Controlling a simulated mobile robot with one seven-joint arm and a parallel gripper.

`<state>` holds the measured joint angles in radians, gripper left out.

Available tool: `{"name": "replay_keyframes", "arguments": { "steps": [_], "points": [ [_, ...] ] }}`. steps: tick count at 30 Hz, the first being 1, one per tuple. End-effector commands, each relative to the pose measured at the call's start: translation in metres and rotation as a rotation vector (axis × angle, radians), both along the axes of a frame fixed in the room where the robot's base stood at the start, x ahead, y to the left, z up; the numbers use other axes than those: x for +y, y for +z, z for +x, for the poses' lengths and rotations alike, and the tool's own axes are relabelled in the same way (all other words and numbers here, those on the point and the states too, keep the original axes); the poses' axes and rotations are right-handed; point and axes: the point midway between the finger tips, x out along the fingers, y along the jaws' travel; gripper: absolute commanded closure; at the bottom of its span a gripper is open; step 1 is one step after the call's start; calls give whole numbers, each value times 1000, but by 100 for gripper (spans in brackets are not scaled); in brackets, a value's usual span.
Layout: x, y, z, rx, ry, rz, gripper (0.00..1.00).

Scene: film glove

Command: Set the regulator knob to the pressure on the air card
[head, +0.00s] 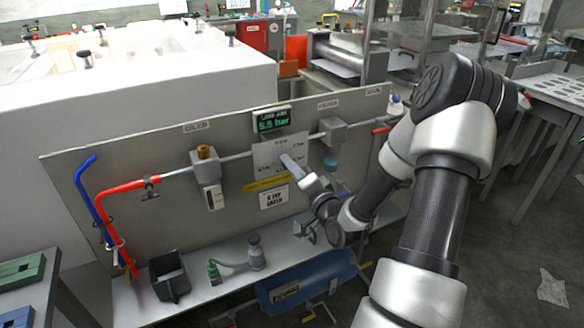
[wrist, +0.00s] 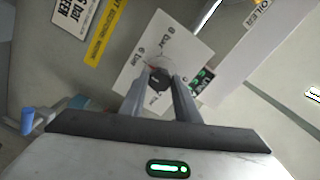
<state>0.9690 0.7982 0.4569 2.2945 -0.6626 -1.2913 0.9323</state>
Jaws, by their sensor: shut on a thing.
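The regulator knob (wrist: 158,82) is small and dark, at the middle of a white dial plate (head: 268,153) marked with bar values. My gripper (wrist: 161,84) is shut on the knob, with one finger on each side of it in the wrist view. In the head view my gripper (head: 291,163) reaches the plate from the lower right and hides the knob. The green display (head: 271,119) above appears to read 5.5 bar. The white air card (head: 274,198), below a yellow strip (head: 267,183), mentions bar and green; its number is too small to read surely.
Red and blue hoses (head: 120,190) hang at the left.

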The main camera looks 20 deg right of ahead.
Motion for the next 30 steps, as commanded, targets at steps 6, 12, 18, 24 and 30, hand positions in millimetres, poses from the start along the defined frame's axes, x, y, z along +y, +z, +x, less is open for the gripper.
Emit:
{"name": "replay_keyframes", "arguments": {
  "steps": [6, 12, 18, 24, 30],
  "points": [
    [0, 0, 0, 1, 0, 0, 93],
    [0, 0, 0, 1, 0, 0, 52],
    [0, 0, 0, 1, 0, 0, 52],
    [-1, -1, -9, 3, -3, 0, 52],
    [-3, 0, -46, 4, -3, 1, 52]
  ]
}}
